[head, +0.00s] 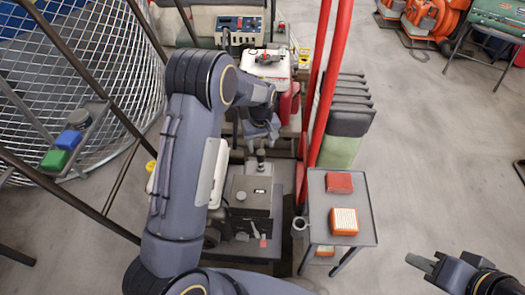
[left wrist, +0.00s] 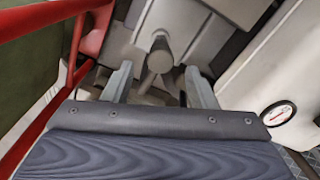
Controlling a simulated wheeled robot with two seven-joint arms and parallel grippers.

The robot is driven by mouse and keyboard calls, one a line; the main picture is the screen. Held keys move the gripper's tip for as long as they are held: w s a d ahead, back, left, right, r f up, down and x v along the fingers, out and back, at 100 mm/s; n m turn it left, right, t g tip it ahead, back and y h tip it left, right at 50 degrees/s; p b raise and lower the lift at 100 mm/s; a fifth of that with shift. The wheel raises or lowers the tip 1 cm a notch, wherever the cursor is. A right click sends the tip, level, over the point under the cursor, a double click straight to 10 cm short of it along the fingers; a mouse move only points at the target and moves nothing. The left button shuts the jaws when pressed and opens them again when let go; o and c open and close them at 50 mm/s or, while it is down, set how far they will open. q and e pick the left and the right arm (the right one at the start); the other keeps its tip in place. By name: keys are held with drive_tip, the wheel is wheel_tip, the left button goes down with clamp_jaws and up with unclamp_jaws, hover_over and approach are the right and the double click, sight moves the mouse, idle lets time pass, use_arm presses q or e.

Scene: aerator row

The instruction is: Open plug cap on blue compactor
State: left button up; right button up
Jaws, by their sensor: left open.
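My left gripper (head: 262,133) points down over a grey machine, with its jaws apart and empty. In the left wrist view the two fingers of the left gripper (left wrist: 159,88) stand on either side of a grey round-headed knob on a stem (left wrist: 160,55), which looks like the plug cap; no contact shows. In the head view this knob (head: 260,156) sits just below the gripper. The machine under it (head: 250,193) looks grey and black, not blue; my left arm hides part of it. My right gripper (head: 422,264) is at the lower right, away from the machine; its jaw opening is unclear.
Red upright bars (head: 327,90) stand close right of the left gripper. A small grey cart (head: 355,205) holds a red block (head: 339,182) and an orange filter-like block (head: 344,221). A wire cage (head: 80,80) is at left. Open floor (head: 440,150) lies at right.

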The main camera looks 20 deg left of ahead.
sight(261, 152)
use_arm(q)
drive_tip(key=shift+f+b, duration=0.3)
drive_tip(key=shift+f, duration=1.4)
drive_tip(key=shift+c, duration=0.3)
clamp_jaws()
